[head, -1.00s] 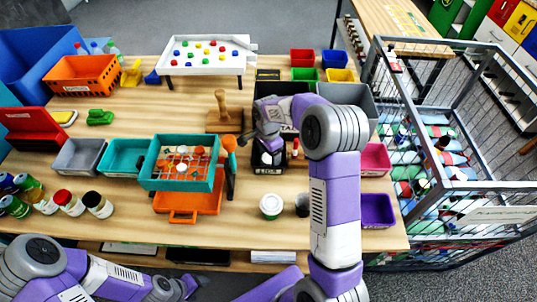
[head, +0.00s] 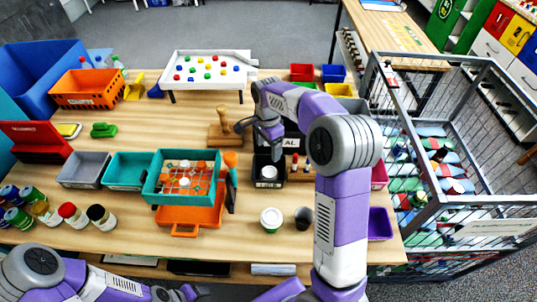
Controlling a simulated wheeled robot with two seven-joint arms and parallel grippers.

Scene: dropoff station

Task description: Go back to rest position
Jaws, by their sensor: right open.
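My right gripper (head: 268,148) is open and empty. It hangs over the small black tray (head: 261,183) with a round white-topped item (head: 269,172) in it, and appears apart from that item. My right arm rises from the front edge and hides part of the table's right side. My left arm shows at the bottom left, low in front of the table. My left gripper (head: 190,292) is at the bottom edge, and its jaws are too small to judge.
The wooden table (head: 120,235) holds a teal basket (head: 150,190) on an orange tray (head: 190,218), a white sorting board (head: 208,57), several jars and bins. A wire cage of bottles (head: 470,215) stands at the right.

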